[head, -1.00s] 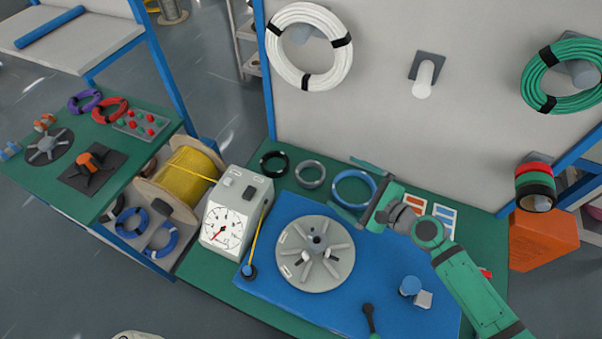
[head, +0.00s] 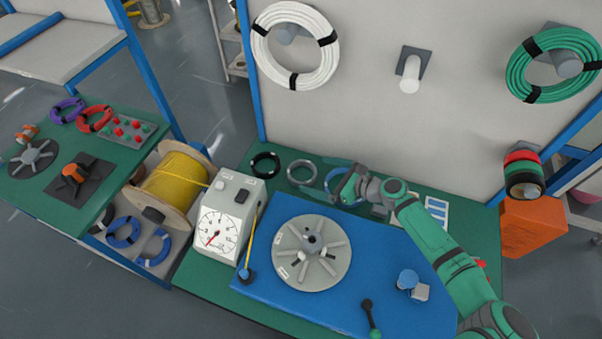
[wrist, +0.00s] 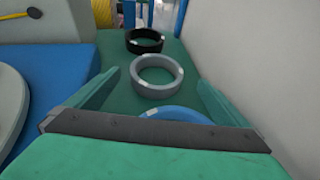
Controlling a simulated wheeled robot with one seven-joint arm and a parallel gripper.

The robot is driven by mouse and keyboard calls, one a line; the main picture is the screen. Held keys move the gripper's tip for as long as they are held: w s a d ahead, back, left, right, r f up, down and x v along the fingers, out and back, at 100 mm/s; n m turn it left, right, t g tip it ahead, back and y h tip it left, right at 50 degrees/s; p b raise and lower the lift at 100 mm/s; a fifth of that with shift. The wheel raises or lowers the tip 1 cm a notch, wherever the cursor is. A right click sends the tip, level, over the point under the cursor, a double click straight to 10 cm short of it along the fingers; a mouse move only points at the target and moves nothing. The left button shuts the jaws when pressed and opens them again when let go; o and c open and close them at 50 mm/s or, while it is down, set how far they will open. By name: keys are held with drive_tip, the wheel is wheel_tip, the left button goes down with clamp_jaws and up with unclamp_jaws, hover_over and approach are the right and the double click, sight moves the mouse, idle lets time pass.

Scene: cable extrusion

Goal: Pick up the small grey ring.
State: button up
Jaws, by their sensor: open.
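The small grey ring (head: 302,183) lies flat on the green bench top near the white back panel, between a black ring and a blue ring. In the wrist view the grey ring (wrist: 157,92) lies ahead, roughly centred between my two green fingers. My gripper (head: 313,175) is open and empty, with its fingertips near the right side of the grey ring in the head view. In the wrist view my gripper (wrist: 158,79) has its fingers spread wider than the ring. I cannot tell the exact height of the fingertips above the bench.
The black ring (head: 265,173) lies left of the grey ring. The blue ring (head: 329,180) lies to its right, partly hidden under my gripper. A white dial box (head: 228,215) and a blue board with a grey spoked disc (head: 312,280) stand in front. The back panel (wrist: 240,60) rises close on the right.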

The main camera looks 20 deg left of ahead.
sight(306, 178)
drive_tip(key=shift+s+x, duration=0.15)
drive_tip(key=shift+x, duration=1.2)
drive_tip(key=shift+s+x, duration=0.15)
drive_tip(key=shift+x, duration=1.2)
drive_tip(key=c, duration=1.1)
